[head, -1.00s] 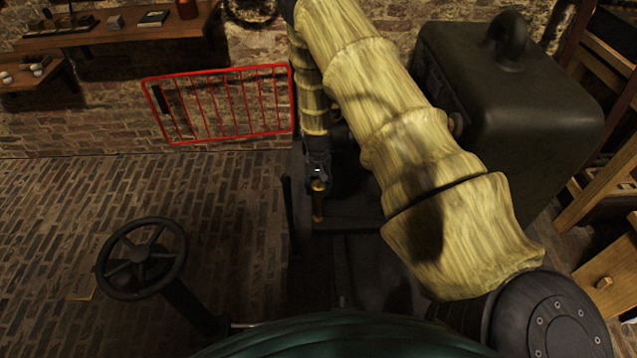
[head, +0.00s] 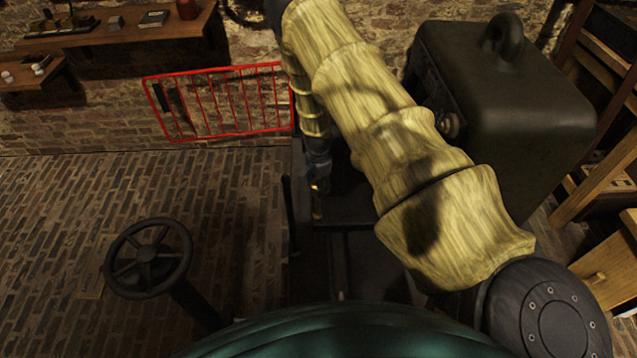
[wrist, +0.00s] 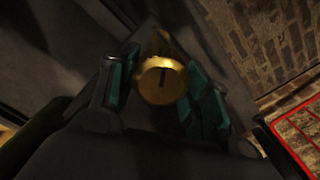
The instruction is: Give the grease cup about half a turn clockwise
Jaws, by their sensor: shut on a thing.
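In the head view the brass (head: 317,205) shows as a small upright piece just below my gripper (head: 318,184). My arm in its pale yellow sleeve covers much of the area to the right of it. The cup's base is dark and hard to make out.
A black handwheel (head: 148,258) stands at the lower left. A red barrier (head: 220,102) is at the back wall. A large dark housing with a ring on top (head: 510,90) stands right of my arm. A wooden shelf (head: 115,40) is at the upper left.

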